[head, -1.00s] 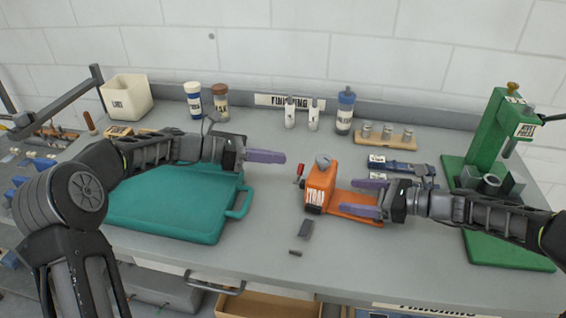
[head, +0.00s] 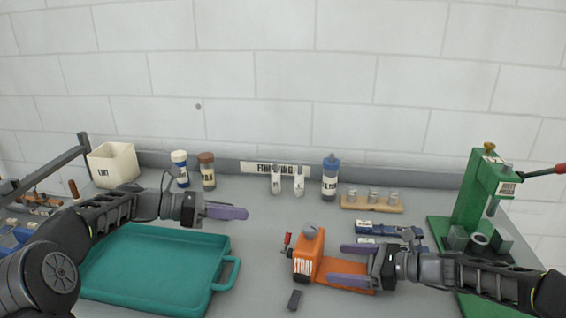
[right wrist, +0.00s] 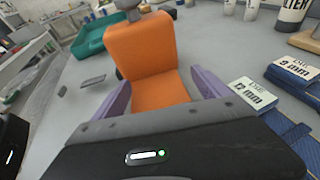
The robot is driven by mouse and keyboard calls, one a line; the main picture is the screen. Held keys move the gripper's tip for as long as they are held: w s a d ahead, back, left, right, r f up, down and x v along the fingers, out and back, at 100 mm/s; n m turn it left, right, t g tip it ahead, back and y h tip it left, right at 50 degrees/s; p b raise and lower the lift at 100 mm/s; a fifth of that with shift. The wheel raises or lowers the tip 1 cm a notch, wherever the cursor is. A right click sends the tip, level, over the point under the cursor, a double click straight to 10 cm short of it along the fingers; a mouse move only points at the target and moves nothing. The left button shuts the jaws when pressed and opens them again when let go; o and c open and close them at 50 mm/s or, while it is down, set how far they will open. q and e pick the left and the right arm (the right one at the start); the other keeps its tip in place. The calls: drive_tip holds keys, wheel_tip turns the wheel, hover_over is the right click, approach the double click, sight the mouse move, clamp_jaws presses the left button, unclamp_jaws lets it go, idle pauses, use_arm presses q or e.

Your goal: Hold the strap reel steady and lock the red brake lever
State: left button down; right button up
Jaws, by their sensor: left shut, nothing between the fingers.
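The orange strap reel (head: 308,256) stands upright on its flat orange base at the middle of the bench. Its small red brake lever (head: 287,239) sticks up at the reel's left side in the head view. The lever is out of sight in the right wrist view. My right gripper (head: 334,262) is open at the reel's right side, one finger on each side of the base. The right wrist view shows the orange body (right wrist: 142,45) ahead, between and beyond the spread fingers; I cannot tell whether they touch it. My left gripper (head: 240,213) is shut and empty, left of the lever and apart from it.
A teal tray (head: 228,272) lies below my left arm. A dark small block (head: 295,300) lies in front of the reel. A green press (head: 465,200) stands at right. Bottles (head: 330,180) line the back.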

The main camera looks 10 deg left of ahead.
drive_tip(key=shift+o, duration=1.2)
drive_tip(key=shift+d, duration=0.1)
drive_tip(key=v, duration=1.2)
